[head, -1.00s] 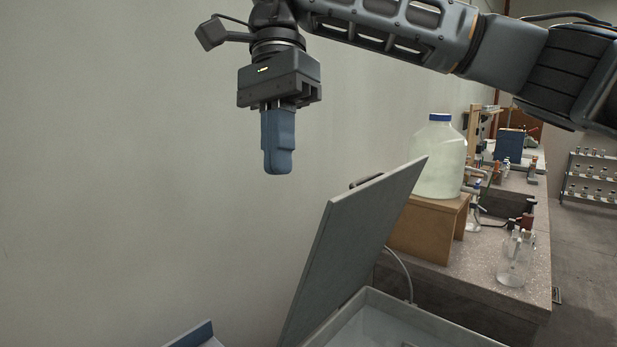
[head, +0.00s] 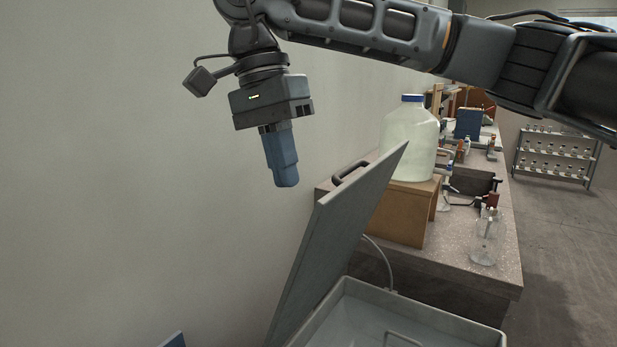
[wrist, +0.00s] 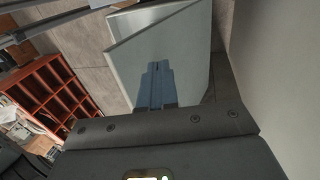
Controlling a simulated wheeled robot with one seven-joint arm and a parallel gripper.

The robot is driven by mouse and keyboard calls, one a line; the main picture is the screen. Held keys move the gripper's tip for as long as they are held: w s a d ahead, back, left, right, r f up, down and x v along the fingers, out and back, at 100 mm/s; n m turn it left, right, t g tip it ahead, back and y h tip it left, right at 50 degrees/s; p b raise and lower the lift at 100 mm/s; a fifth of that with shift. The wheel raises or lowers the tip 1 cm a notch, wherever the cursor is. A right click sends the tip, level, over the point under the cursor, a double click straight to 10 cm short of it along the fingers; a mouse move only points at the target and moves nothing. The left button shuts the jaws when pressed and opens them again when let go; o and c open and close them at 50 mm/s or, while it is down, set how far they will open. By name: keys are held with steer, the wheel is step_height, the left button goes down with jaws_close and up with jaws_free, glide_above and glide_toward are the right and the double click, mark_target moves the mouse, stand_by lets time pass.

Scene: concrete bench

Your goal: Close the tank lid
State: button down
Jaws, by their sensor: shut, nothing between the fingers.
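The tank lid (head: 335,235) is a flat grey panel standing open, tilted up from the tank and leaning to the right at its top. A dark handle (head: 350,172) shows on its far side near the upper edge. The open tank (head: 400,318) is below and to the right of the lid, cut off by the bottom of the head view. My gripper (head: 287,184), with blue fingers, is shut and empty, to the left of the lid's upper part and apart from it in the head view. In the wrist view the shut fingers (wrist: 155,66) point towards a pale panel (wrist: 190,55), apparently the lid.
A large capped jug (head: 408,145) stands on a wooden box (head: 403,215) on the bench behind the lid. A glass bottle (head: 486,240) stands near the bench edge. A plain wall is on the left. An orange-red shelf (wrist: 55,95) shows in the wrist view.

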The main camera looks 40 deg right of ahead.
steer(key=shift+s+d+f+p, duration=0.2)
steer(key=shift+s+d+f, duration=0.1)
steer(key=shift+s, duration=0.3)
steer(key=shift+s+d+f+p, duration=0.15)
steer(key=shift+s+f, duration=0.15)
steer(key=shift+s, duration=0.35)
steer(key=shift+s+d+f+p, duration=0.2)
steer(key=shift+s+d+f, duration=0.1)
steer(key=shift+s, duration=0.3)
